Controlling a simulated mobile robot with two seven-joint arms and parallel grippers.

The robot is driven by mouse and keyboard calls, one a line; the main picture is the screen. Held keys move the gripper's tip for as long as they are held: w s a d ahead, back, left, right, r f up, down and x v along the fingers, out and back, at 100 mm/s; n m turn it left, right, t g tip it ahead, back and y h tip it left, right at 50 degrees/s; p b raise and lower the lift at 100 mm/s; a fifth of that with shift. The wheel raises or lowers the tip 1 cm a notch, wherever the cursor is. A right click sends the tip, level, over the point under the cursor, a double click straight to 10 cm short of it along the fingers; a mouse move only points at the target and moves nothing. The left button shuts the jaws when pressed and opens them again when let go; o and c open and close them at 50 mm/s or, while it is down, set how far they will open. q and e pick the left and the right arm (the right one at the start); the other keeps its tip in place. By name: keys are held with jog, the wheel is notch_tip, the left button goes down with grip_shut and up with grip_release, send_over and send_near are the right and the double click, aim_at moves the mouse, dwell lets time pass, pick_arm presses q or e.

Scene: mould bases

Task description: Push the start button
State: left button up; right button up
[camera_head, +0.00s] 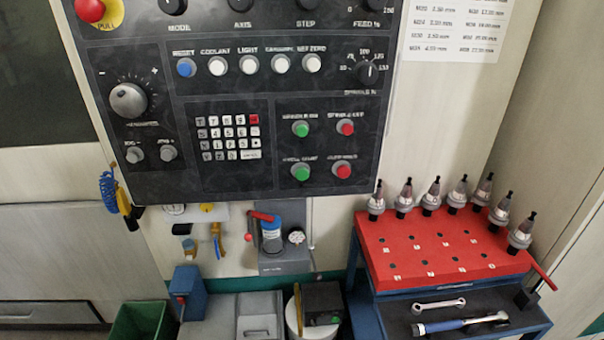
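A dark control panel (225,95) hangs on a pale machine front and fills the upper middle of the head view. At its lower right are two green buttons, an upper one (300,129) and a lower one (301,173). The label over the lower one is blurred but seems to end in "START". A red button stands right of each, an upper red one (345,128) and a lower red one (342,171). Nothing touches or covers these buttons. Neither of my grippers is in view.
A red emergency knob (90,9), a row of round buttons (249,65), a keypad (229,138) and dials share the panel. Below right, a red-topped cart (440,250) carries several tool holders. A green bin (142,320) stands below left. The space before the panel looks clear.

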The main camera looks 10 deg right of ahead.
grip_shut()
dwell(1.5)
